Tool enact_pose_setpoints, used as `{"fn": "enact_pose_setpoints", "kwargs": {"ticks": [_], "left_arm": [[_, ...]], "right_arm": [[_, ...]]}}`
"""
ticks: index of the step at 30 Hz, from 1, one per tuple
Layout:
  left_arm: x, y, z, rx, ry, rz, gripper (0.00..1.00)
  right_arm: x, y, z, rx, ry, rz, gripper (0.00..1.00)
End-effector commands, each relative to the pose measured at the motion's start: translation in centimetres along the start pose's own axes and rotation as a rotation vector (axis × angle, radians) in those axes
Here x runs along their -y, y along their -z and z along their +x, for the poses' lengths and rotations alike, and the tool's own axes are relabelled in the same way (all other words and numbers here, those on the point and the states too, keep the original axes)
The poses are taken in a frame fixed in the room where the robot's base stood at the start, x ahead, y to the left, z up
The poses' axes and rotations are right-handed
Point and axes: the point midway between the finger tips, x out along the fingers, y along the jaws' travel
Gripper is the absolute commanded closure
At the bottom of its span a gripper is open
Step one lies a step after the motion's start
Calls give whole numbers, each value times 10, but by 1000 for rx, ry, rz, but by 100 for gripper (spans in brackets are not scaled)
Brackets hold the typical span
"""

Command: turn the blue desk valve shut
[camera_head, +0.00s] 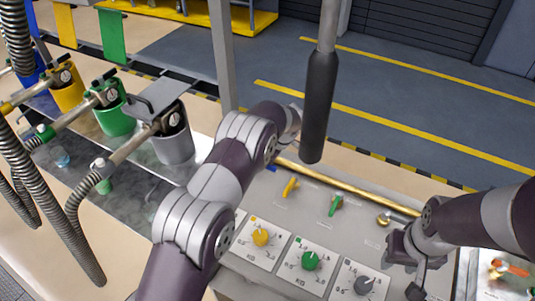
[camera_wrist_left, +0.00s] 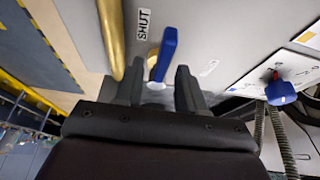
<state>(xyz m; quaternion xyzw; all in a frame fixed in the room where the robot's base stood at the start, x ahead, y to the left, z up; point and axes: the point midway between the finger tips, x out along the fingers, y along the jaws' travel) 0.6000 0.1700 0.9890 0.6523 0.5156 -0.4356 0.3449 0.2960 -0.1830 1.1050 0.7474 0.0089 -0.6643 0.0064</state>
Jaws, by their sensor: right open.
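The blue desk valve's lever (camera_wrist_left: 164,52) stands out from the grey desk panel in the left wrist view, with a SHUT label (camera_wrist_left: 143,24) just beside it. My left gripper (camera_wrist_left: 160,80) is open, one finger on each side of the lever's lower part, with a gap seen on both sides. In the head view only a small blue bit of the valve (camera_head: 271,168) shows past my left arm, which hides the left gripper there. My right gripper (camera_head: 425,291) is open and empty near the grey dial, at the desk's right end.
A brass rail (camera_head: 345,186) runs along the desk behind the yellow valve (camera_head: 290,187) and green valve (camera_head: 335,205). Yellow (camera_head: 261,237), green (camera_head: 309,260) and grey (camera_head: 363,284) dials sit in front. A blue dial (camera_wrist_left: 281,92) shows in the wrist view. Coloured buckets stand at left.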

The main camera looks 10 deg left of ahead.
Motion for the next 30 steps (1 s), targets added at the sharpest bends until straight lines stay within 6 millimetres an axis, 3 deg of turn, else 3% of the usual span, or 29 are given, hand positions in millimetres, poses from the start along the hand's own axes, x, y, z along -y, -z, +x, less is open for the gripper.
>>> {"fn": "enact_pose_setpoints", "kwargs": {"ticks": [4,9,15,30], "left_arm": [[-1,3,-31,0,-2,2,61],[0,6,-84,0,-1,2,61],[0,4,-119,0,-1,0,61],[0,0,-124,0,-1,-1,61]], "right_arm": [[0,3,-23,0,0,0,57],[0,9,-71,-1,0,0,57],[0,13,-107,-1,0,0,57],[0,13,-112,0,0,0,57]]}}
